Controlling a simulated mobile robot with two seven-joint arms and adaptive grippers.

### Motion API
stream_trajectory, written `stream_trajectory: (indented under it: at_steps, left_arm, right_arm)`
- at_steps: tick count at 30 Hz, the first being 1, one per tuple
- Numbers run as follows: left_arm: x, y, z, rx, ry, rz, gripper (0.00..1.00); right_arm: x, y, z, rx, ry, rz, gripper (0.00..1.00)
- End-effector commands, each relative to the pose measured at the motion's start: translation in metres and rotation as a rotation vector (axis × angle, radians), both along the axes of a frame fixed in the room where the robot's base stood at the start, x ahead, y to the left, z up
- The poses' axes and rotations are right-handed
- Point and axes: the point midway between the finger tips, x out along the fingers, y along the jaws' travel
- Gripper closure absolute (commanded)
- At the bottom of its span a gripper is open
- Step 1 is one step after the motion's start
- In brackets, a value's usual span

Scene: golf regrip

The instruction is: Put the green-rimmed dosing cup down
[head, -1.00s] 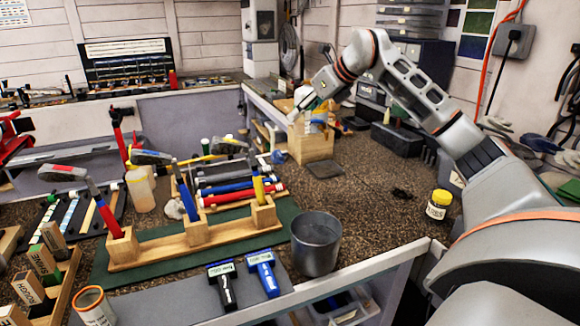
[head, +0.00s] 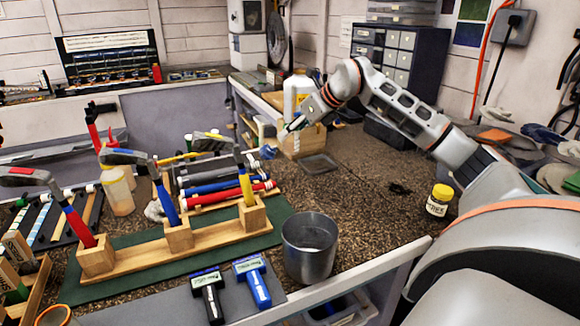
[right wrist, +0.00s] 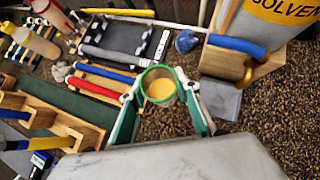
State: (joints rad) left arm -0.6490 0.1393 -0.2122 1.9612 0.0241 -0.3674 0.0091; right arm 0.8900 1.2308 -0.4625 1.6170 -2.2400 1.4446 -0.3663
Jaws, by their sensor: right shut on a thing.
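The green-rimmed dosing cup (right wrist: 160,86) is a clear cup with a yellowish inside, seen from above in the right wrist view. My right gripper (right wrist: 161,99) is shut on it, with one finger on each side. In the head view my right gripper (head: 292,128) is over the bench, in front of the wooden box with the white bottle. I cannot make out the cup clearly in that view. Speckled bench top shows below and beside the cup in the wrist view. My left gripper is not in view.
The solvent bottle (head: 297,93) stands in a wooden box (head: 303,145). A flat grey square (right wrist: 226,101) lies beside it. Club grips (head: 222,186) lie on a rack left of the gripper. A metal pot (head: 310,258) and a yellow-lidded jar (head: 439,201) stand nearer. The bench's middle is clear.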

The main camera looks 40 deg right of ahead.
Motion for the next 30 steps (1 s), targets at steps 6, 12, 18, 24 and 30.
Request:
stream_trajectory:
  at_steps: [6, 12, 18, 24, 30]
  left_arm:
    - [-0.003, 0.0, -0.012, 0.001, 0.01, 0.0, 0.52]
    - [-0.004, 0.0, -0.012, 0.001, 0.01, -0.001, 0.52]
    - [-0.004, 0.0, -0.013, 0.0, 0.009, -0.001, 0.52]
    - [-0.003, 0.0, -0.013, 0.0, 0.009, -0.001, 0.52]
    - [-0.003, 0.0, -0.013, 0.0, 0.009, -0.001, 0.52]
  right_arm:
    - [-0.001, 0.0, -0.049, -0.001, 0.004, 0.0, 0.91]
    - [0.0, 0.0, -0.064, -0.001, -0.001, 0.001, 0.91]
    - [0.0, 0.001, -0.091, 0.0, 0.003, 0.001, 0.91]
    - [0.0, 0.0, -0.101, 0.0, -0.002, 0.0, 0.91]
    - [0.0, 0.0, -0.101, 0.0, -0.002, 0.001, 0.91]
